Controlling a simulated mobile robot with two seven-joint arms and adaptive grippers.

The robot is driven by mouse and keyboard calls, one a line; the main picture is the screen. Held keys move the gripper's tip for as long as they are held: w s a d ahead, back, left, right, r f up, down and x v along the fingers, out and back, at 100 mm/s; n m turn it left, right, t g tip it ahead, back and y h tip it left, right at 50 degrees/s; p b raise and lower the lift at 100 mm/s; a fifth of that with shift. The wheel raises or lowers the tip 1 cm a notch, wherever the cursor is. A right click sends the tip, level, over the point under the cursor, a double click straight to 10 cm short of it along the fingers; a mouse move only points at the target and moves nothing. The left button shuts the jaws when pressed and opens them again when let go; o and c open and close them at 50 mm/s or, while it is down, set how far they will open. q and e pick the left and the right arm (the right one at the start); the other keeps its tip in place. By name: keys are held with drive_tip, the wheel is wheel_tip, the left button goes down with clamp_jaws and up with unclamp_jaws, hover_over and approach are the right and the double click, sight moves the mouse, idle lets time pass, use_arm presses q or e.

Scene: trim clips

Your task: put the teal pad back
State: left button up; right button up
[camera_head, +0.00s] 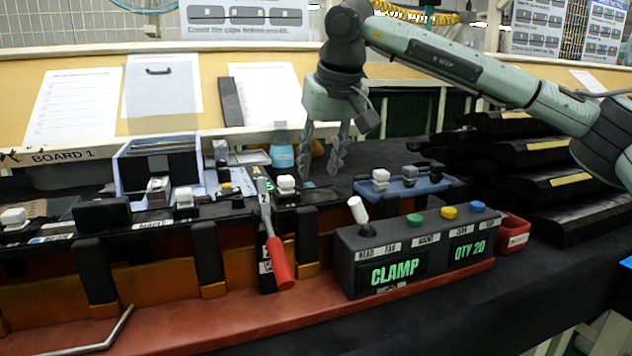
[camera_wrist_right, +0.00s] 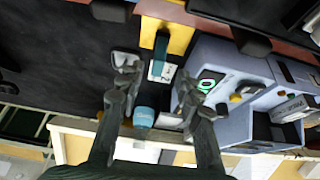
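I cannot tell for sure which item is the teal pad. A flat pale teal piece (camera_head: 252,157) lies behind the board fixture in the head view, partly hidden. Next to it stands a teal-blue bottle-like item (camera_head: 282,156), which also shows in the wrist view (camera_wrist_right: 144,117). My right gripper (camera_head: 322,165) hangs with its fingers pointing down, right of the bottle-like item. In the wrist view its fingers (camera_wrist_right: 155,80) are spread apart with nothing held between them. My left gripper is in neither view.
A clamp with a red handle (camera_head: 279,262) stands at the front of the fixture. A black control box (camera_head: 400,258) reads CLAMP and QTY 20. A blue tray (camera_head: 436,192) and a red bin (camera_head: 514,232) are nearby. Black stacked racks (camera_head: 520,160) stand at right.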

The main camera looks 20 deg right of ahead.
drive_tip(key=v, duration=0.6)
drive_tip(key=shift+s, duration=0.1)
idle(0.3)
